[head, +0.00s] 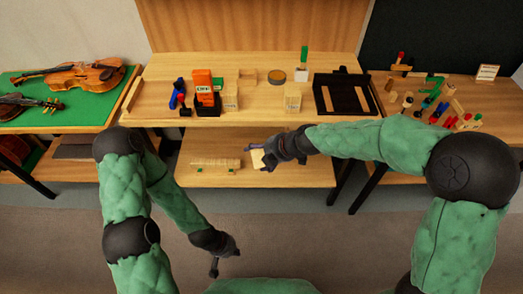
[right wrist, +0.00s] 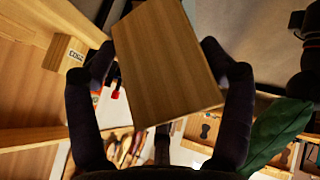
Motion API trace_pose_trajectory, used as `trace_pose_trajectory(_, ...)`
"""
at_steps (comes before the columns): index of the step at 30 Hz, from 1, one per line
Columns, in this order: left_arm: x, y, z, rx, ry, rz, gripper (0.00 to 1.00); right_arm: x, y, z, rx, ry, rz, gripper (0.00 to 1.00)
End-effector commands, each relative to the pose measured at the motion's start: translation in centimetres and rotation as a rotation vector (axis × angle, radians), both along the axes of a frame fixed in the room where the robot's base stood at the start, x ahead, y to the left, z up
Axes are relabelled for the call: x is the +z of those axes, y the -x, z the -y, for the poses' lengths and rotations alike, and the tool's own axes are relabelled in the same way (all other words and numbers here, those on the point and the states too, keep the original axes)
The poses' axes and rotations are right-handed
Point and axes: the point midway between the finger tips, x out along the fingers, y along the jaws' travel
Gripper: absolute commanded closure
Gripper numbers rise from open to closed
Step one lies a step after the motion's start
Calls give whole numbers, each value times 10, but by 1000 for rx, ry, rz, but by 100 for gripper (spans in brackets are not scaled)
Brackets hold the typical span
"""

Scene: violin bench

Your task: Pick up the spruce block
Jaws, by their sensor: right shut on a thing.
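A pale, straight-grained wooden block, which I take as the spruce block (right wrist: 165,65), fills the middle of the right wrist view, tilted, with a finger on each side. In the head view the block (head: 258,159) is a small pale shape at the tip of my right gripper (head: 265,155). My right gripper (right wrist: 165,85) is shut on it, in front of the bench's front edge and above the lower shelf. No label shows on the block's visible face. My left gripper (head: 227,262) hangs low in front of the bench, empty, with its fingers apart.
The bench top (head: 160,70) carries two pale blocks (head: 231,97) (head: 292,98), an orange tool (head: 203,88), a round tin (head: 276,76) and a black rack (head: 345,95). Violins (head: 85,75) lie at left. Clamps and tools crowd the right table. The lower shelf (head: 300,175) is partly clear.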

Motion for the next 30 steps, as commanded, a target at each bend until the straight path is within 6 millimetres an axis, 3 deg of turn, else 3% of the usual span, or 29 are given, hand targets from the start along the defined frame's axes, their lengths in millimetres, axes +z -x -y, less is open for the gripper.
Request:
trace_pose_trajectory(1,14,0,0,0,0,1,100,7,0,0,-1,0,-23,62)
trace_pose_trajectory(3,24,0,0,0,0,1,100,7,-1,1,-1,0,-48,62)
trace_pose_trajectory(27,124,0,0,0,0,1,100,5,-1,0,-1,0,-484,62)
trace_pose_trajectory(30,130,0,0,0,0,1,100,3,-1,0,-1,0,-554,62)
